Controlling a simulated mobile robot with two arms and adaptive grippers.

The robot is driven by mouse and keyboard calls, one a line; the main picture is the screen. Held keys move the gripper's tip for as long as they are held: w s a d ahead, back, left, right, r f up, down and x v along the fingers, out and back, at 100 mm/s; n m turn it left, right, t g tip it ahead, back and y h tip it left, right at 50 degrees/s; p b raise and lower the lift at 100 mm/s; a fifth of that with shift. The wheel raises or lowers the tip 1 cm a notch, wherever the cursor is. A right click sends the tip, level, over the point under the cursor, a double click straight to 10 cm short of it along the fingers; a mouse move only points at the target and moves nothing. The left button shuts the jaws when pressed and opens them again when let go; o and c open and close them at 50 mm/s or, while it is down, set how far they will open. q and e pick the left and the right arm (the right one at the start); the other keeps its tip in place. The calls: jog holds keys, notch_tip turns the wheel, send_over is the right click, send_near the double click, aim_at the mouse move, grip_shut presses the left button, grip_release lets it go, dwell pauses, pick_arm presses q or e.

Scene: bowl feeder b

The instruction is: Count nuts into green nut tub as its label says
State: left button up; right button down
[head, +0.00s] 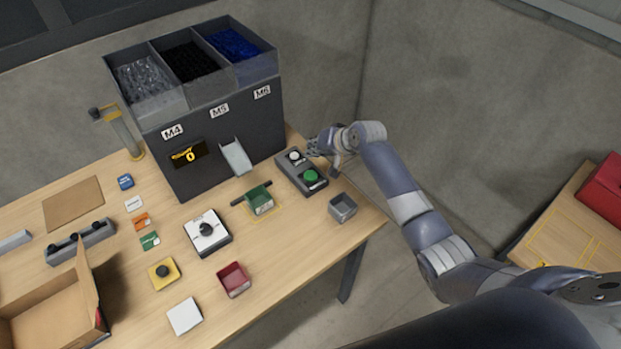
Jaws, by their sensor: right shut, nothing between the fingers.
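The green nut tub (262,205) stands on the table below the metal chute (236,158) of the dark bowl feeder (215,147). Writing on the tub is too small to read. The feeder has bins marked M4, M5 and M6, and its yellow display (187,155) seems to read 0. A button box (292,172) with a white button (294,156) and a green button (310,175) lies right of the tub. My right gripper (318,152) is shut and empty above the box's far end, close to the white button. My left gripper is out of view.
A grey tub (343,208) is near the right edge. An open carton (50,318) and small coloured cards lie left. A second table is at far right.

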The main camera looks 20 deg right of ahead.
jog(key=b, duration=0.5)
send_over(313, 174)
notch_tip(313, 174, down, 6)
jog(key=shift+r, duration=0.1)
jog(key=shift+f, duration=0.5)
jog(key=shift+f, duration=0.15)
dwell(0.5)
jog(key=shift+f, duration=0.3)
jog(key=shift+s+f+b, duration=0.1)
jog(key=shift+f+b, duration=0.3)
jog(key=shift+f, duration=0.1)
dwell(0.8)
jog(key=shift+r+p, duration=0.9)
jog(key=shift+p, duration=0.05)
